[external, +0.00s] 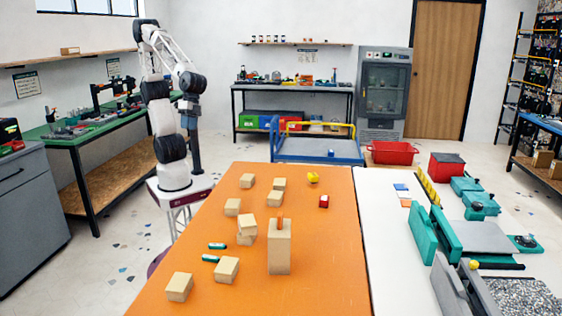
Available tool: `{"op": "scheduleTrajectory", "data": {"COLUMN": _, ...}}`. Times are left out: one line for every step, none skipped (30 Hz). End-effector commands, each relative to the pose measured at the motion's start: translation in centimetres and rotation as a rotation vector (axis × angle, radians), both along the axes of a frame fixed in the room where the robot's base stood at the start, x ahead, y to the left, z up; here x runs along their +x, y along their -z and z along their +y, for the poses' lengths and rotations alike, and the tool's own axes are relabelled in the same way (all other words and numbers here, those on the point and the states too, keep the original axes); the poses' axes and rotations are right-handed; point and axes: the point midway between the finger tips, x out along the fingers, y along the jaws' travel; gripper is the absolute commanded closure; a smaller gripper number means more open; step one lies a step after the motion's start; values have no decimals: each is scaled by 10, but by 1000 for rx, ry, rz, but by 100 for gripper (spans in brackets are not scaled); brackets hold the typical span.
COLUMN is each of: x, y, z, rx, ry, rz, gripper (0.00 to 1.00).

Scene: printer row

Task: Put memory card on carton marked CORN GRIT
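Several plain tan cartons stand on the orange table (320,277). They include a tall one (279,252), a near-left one (180,287), one beside it (227,269), a stacked pair (247,229) and more farther back (275,198). No lettering is readable, so I cannot tell which is marked CORN GRIT. A small orange-brown item (280,224) shows at the top of the tall carton. I cannot identify the memory card; a small flat blue piece (401,187) and an orange one (405,203) lie on the white surface. My gripper (196,169) hangs left of the table, away from the cartons; its fingers are too small to read.
Two teal cylinders (217,246) (210,258) lie among the cartons. A yellow item (313,178) and a red one (324,201) sit at the table's far end. Teal machines (423,236) stand at right. The table's right front is clear.

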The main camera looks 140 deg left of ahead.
Motion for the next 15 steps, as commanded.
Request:
{"op": "scheduleTrajectory", "data": {"x": -17, "y": 1, "z": 1, "rx": 36, "ry": 42, "rz": -13, "gripper": 60}}
{"op": "scheduleTrajectory", "data": {"x": -27, "y": 2, "z": 2, "rx": 60, "ry": 70, "rz": -20, "gripper": 60}}
{"op": "scheduleTrajectory", "data": {"x": -39, "y": 4, "z": 4, "rx": 92, "ry": 107, "rz": -28, "gripper": 60}}
{"op": "scheduleTrajectory", "data": {"x": -48, "y": 5, "z": 6, "rx": 116, "ry": 135, "rz": -36, "gripper": 60}}
{"op": "scheduleTrajectory", "data": {"x": -57, "y": 7, "z": 7, "rx": 140, "ry": 163, "rz": -41, "gripper": 60}}
{"op": "scheduleTrajectory", "data": {"x": -69, "y": 10, "z": 9, "rx": 171, "ry": 198, "rz": -49, "gripper": 60}}
{"op": "scheduleTrajectory", "data": {"x": -77, "y": 12, "z": 11, "rx": 193, "ry": 224, "rz": -53, "gripper": 60}}
{"op": "scheduleTrajectory", "data": {"x": -85, "y": 13, "z": 13, "rx": 216, "ry": 249, "rz": -59, "gripper": 60}}
{"op": "scheduleTrajectory", "data": {"x": -95, "y": 15, "z": 15, "rx": 243, "ry": 280, "rz": -64, "gripper": 60}}
{"op": "scheduleTrajectory", "data": {"x": -101, "y": 17, "z": 16, "rx": 262, "ry": 302, "rz": -69, "gripper": 60}}
{"op": "scheduleTrajectory", "data": {"x": -108, "y": 19, "z": 18, "rx": 280, "ry": 322, "rz": -72, "gripper": 60}}
{"op": "scheduleTrajectory", "data": {"x": -114, "y": 21, "z": 20, "rx": 301, "ry": 346, "rz": -76, "gripper": 60}}
{"op": "scheduleTrajectory", "data": {"x": -119, "y": 22, "z": 21, "rx": 315, "ry": 362, "rz": -78, "gripper": 60}}
{"op": "scheduleTrajectory", "data": {"x": -123, "y": 24, "z": 22, "rx": 327, "ry": 376, "rz": -80, "gripper": 60}}
{"op": "scheduleTrajectory", "data": {"x": -128, "y": 25, "z": 23, "rx": 342, "ry": 391, "rz": -83, "gripper": 60}}
